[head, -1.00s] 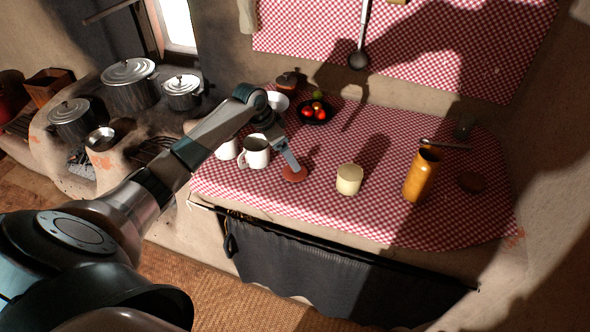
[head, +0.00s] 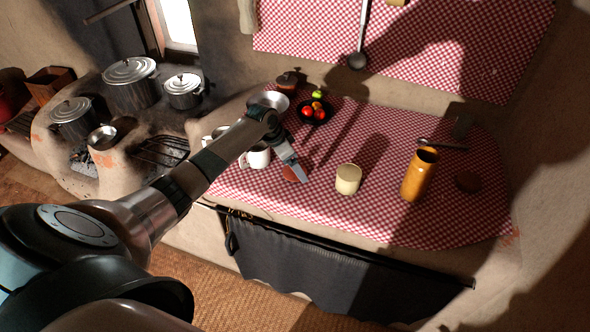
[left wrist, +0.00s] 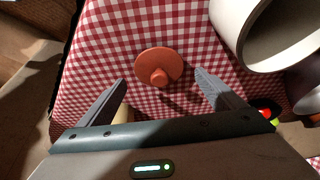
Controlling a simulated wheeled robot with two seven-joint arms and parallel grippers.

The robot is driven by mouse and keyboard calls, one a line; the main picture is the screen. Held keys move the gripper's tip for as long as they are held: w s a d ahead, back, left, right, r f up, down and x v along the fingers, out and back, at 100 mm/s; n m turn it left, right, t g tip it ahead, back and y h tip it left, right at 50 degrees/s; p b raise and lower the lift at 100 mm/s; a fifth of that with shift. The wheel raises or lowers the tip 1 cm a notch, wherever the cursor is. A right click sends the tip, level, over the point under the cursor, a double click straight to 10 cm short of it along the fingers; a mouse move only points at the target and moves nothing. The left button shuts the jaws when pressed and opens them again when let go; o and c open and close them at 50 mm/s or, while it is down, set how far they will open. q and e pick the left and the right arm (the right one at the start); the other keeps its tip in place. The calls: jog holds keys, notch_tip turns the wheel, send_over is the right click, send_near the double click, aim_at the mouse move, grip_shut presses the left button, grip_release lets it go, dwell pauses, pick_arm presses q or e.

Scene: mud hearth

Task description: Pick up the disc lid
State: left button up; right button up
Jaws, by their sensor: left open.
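The disc lid (head: 288,174) is a flat reddish-brown disc on the checked cloth, partly covered by my left gripper in the head view. In the left wrist view the lid (left wrist: 172,58) lies flat with a round knob on top. My left gripper (head: 302,178) is over the lid; in the wrist view its open fingers (left wrist: 161,77) stand to either side of the knob, with nothing between them held. I cannot tell the exact height above the cloth. My right gripper is in neither view.
White mugs (head: 257,157) stand close left of the gripper; one mug (left wrist: 262,30) is near the right finger in the wrist view. A cream jar (head: 348,180) and orange canister (head: 419,176) stand to the right. A dark bowl of fruit (head: 325,117) is behind. Cloth between jar and canister is clear.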

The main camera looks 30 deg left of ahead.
pick_arm(q)
jog(key=shift+x, duration=1.05)
jog(key=shift+c, duration=0.6)
jog(key=c, duration=1)
